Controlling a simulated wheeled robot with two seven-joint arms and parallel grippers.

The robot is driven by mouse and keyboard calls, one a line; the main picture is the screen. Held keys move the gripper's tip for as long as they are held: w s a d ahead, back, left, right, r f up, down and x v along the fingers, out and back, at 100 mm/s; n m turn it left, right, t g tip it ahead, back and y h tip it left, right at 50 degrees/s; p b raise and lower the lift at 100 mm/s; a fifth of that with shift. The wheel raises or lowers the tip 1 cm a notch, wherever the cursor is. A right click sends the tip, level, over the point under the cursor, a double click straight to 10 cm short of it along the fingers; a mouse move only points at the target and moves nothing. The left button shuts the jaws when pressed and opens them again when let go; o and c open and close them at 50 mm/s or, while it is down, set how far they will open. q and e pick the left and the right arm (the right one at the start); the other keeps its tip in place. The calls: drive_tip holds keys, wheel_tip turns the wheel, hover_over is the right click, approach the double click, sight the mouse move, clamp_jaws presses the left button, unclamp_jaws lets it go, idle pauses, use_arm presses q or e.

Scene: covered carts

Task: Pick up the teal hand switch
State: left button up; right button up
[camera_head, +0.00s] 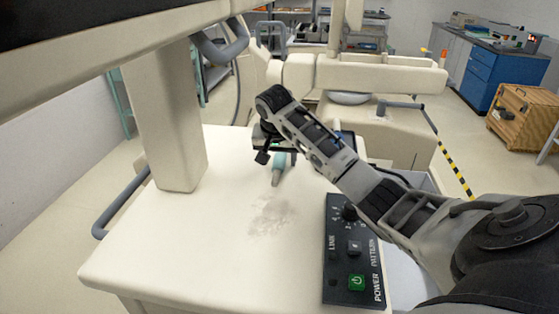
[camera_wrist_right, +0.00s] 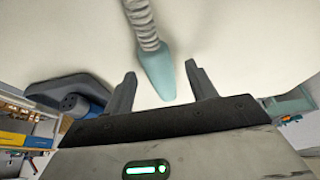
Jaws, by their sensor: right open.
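The teal hand switch (camera_head: 278,174) lies on the cream cart top (camera_head: 190,250), just below my right gripper (camera_head: 268,148) in the head view. Its upper part is hidden behind the gripper there. In the right wrist view the teal hand switch (camera_wrist_right: 157,72) shows between the two fingers of my right gripper (camera_wrist_right: 160,69), with a grey coiled cord running up from it. The fingers are spread, one on each side, with gaps between them and the switch. My left gripper is not in view.
A black control panel (camera_head: 352,270) with a green power button sits at the cart's right edge. A cream column (camera_head: 165,120) rises at the left. A dark grey piece with a blue cylinder (camera_wrist_right: 82,105) is left of the fingers. The cart's front left is clear.

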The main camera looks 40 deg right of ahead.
drive_tip(key=c, duration=1.1)
drive_tip(key=shift+r, duration=0.2)
